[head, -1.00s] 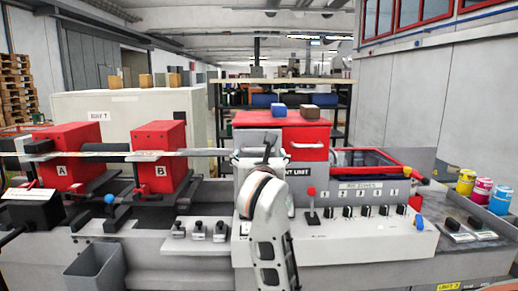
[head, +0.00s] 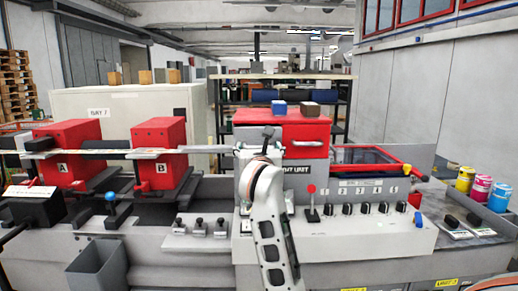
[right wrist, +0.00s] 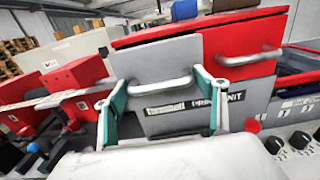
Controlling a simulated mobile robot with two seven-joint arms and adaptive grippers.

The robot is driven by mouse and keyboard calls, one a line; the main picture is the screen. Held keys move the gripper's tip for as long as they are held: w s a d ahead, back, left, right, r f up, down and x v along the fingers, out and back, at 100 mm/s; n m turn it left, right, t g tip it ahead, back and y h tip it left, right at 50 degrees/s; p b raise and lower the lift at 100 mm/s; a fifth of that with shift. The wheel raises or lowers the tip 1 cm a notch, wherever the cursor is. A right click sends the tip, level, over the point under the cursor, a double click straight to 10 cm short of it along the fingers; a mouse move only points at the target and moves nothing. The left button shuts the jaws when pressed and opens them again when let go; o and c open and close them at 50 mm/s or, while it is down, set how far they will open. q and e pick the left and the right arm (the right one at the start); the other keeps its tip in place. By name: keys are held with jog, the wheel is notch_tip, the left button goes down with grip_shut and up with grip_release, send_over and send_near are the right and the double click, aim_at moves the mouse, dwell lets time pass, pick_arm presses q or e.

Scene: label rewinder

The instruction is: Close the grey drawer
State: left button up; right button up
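The grey drawer (right wrist: 160,60) shows in the right wrist view as a grey front with a pale bar handle (right wrist: 160,86), left of the red drawer (right wrist: 240,50). It seems to stand out in front of the red drawer's front. In the head view the right gripper (head: 262,148) is in front of the unit. My left gripper is not in view.
The red drawer has its own handle (head: 308,143). Below is a panel with several black knobs (head: 365,209) and a red-topped lever (head: 312,200). Red blocks A (head: 66,160) and B (head: 158,150) stand to the left. A blue box (head: 279,107) and a brown box (head: 309,109) sit on top.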

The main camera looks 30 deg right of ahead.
aim_at(259, 144)
jog(key=shift+w+d, duration=0.3)
jog(key=shift+w, duration=0.05)
jog(key=b+x, duration=0.1)
jog(key=x, duration=0.1)
jog(key=shift+w+d, duration=0.15)
jog(key=shift+w, duration=0.1)
jog(key=shift+w+d, duration=0.2)
jog(key=shift+w, duration=0.15)
jog(key=shift+s+r, duration=0.1)
jog(key=shift+r, duration=0.1)
jog(key=o, duration=1.2)
jog(key=shift+o, duration=0.3)
jog(key=shift+d+f, duration=0.1)
jog(key=shift+f, duration=0.05)
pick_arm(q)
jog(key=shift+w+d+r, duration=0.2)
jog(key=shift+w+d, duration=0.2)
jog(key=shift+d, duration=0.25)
pick_arm(e)
jog(key=v, duration=1.1)
jog(key=shift+s+a, duration=0.2)
jog(key=shift+a, duration=0.1)
